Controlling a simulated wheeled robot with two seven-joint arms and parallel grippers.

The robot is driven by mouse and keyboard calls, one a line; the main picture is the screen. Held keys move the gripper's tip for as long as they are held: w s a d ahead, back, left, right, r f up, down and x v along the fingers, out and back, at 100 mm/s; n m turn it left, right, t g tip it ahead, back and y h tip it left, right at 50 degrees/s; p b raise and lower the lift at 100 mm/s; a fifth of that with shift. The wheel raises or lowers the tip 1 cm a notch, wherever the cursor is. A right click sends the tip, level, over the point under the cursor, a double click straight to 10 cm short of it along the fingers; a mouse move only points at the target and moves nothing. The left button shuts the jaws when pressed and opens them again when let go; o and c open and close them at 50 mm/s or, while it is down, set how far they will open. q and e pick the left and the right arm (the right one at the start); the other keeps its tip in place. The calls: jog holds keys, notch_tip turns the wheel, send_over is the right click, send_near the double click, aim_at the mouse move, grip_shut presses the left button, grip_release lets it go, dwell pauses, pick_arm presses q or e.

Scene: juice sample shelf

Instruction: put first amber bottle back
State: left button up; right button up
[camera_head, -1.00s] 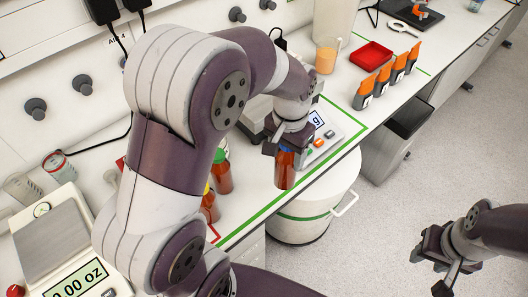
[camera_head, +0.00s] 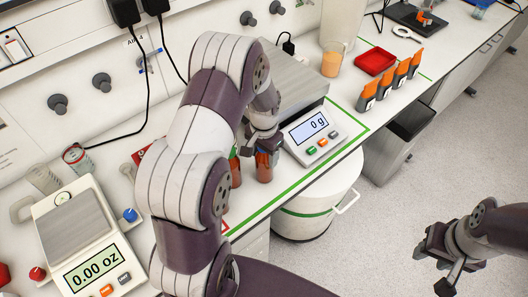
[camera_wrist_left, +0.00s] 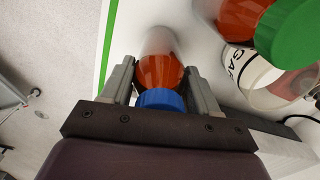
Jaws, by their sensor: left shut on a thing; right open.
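The amber bottle (camera_head: 264,167) with a blue cap is in my left gripper (camera_head: 266,146), which is shut on it. In the left wrist view, both fingers flank the bottle (camera_wrist_left: 160,68) near its blue cap (camera_wrist_left: 161,99). The bottle looks about upright; I cannot tell whether its base touches the bench. Another amber bottle (camera_head: 236,174) with a green cap stands just left of it, and its cap (camera_wrist_left: 290,32) shows large in the wrist view. My left arm hides the bench farther left. My right gripper (camera_head: 440,262) is open and empty, over the floor.
A scale (camera_head: 312,128) reading 0 g stands right of the held bottle. A red tray (camera_head: 375,62), a beaker of orange liquid (camera_head: 332,60) and several orange-topped containers (camera_head: 385,84) stand farther along the bench.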

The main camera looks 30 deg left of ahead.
pick_arm(q)
jog(key=o, duration=1.4)
jog(key=shift+w+f, duration=0.15)
